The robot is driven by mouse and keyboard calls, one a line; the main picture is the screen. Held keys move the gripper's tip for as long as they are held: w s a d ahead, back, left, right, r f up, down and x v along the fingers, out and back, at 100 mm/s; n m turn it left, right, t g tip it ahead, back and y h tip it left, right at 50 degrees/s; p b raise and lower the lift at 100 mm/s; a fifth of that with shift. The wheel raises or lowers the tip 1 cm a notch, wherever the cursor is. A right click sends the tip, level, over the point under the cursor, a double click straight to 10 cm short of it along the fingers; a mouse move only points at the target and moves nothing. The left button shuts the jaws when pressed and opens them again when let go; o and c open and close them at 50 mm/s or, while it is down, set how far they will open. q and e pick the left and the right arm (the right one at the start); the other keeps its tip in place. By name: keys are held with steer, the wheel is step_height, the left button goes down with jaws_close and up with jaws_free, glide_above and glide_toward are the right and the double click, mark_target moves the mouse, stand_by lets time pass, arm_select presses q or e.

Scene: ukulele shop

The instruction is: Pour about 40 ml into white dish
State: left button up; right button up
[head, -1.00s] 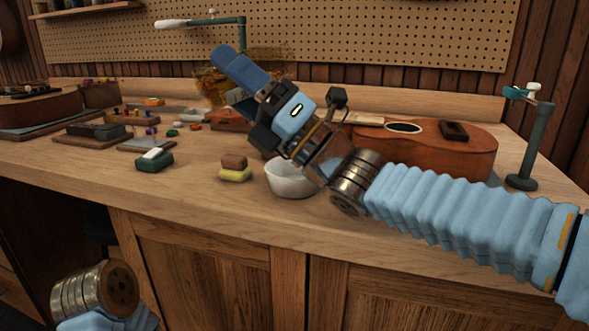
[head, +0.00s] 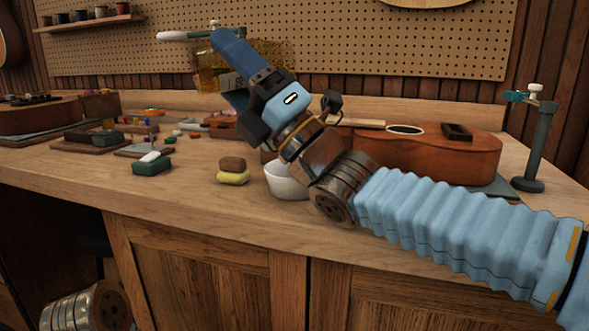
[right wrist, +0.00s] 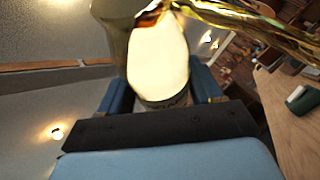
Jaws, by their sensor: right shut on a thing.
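My right gripper (head: 226,70) is shut on an amber, see-through container (head: 206,78), held above the back of the bench. The gripper's blue fingers hide much of the container. In the right wrist view the amber container (right wrist: 225,14) shows at the top with a bright pale area in front of it. I cannot tell its liquid level. The white dish (head: 283,182) stands on the bench, below and to the right of the gripper. My right wrist hides its right side, and I cannot see what is in it. My left gripper is out of view.
A brown and yellow sponge-like block (head: 233,172) sits just left of the dish. A dark green block (head: 152,164) lies farther left. A ukulele body (head: 430,155) lies behind my right arm. A green post (head: 535,150) stands at right. The front bench edge is clear.

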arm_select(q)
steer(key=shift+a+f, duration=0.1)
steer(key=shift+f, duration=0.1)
arm_select(e)
steer(key=shift+s+a, duration=0.15)
steer(key=shift+a, duration=0.15)
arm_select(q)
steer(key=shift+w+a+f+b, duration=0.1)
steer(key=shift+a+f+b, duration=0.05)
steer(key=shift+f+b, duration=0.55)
arm_select(e)
steer(key=shift+a+r+m+t, duration=0.1)
steer(key=shift+r+m+t, duration=0.15)
steer(key=shift+m+t, duration=0.4)
